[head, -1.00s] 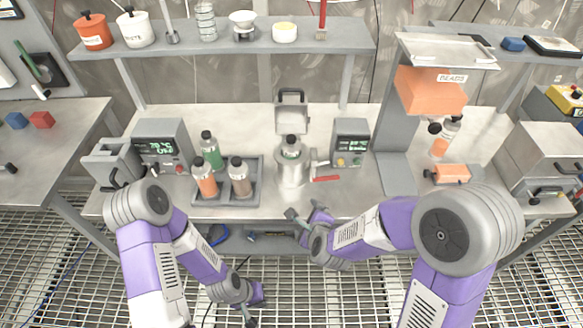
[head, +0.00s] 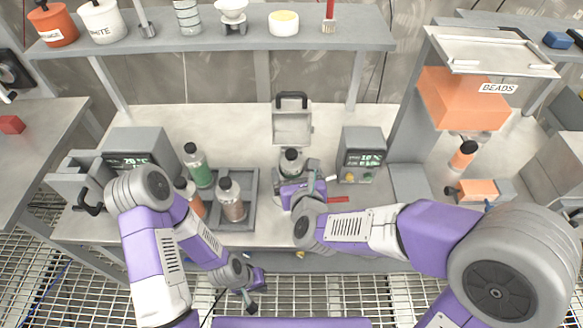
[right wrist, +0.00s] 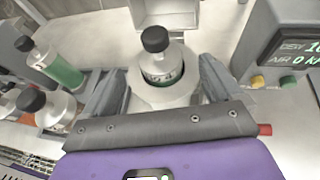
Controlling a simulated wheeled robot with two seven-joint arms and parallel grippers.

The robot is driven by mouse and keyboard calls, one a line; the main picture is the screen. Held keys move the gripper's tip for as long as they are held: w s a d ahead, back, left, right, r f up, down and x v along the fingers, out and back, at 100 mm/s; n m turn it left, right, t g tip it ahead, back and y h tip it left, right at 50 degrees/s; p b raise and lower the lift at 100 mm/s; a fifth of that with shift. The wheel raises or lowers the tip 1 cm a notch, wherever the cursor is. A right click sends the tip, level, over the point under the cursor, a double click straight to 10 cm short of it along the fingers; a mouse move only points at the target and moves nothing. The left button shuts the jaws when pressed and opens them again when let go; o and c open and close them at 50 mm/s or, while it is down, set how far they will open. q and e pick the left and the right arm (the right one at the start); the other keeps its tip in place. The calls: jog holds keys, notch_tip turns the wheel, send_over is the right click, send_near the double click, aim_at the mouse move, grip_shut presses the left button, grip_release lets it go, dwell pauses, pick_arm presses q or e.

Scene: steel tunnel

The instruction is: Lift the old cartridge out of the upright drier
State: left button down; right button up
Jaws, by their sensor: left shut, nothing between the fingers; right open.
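The upright drier stands on the bench in the middle of the head view, with its lid (head: 292,124) swung open at the back. The old cartridge (head: 291,160) has a black cap and stands upright in the drier. In the right wrist view the cartridge (right wrist: 163,68) rises out of the round drier mouth (right wrist: 180,100), with a green band low on it. My right gripper (head: 297,180) is open, its two fingers (right wrist: 160,88) on either side of the drier mouth and apart from the cartridge. My left gripper (head: 257,290) is shut and empty, low in front of the bench.
A grey tray (head: 251,200) left of the drier holds several capped bottles. A display box (head: 363,150) stands close on the drier's right. A shelf (head: 215,44) with pots runs above the back. A red-handled item (head: 340,199) lies at the drier's right.

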aim_at(292, 163)
jog(key=shift+b+x, duration=0.4)
jog(key=shift+x, duration=2.4)
jog(key=c, duration=1.6)
jog(key=shift+r, duration=0.1)
grip_shut()
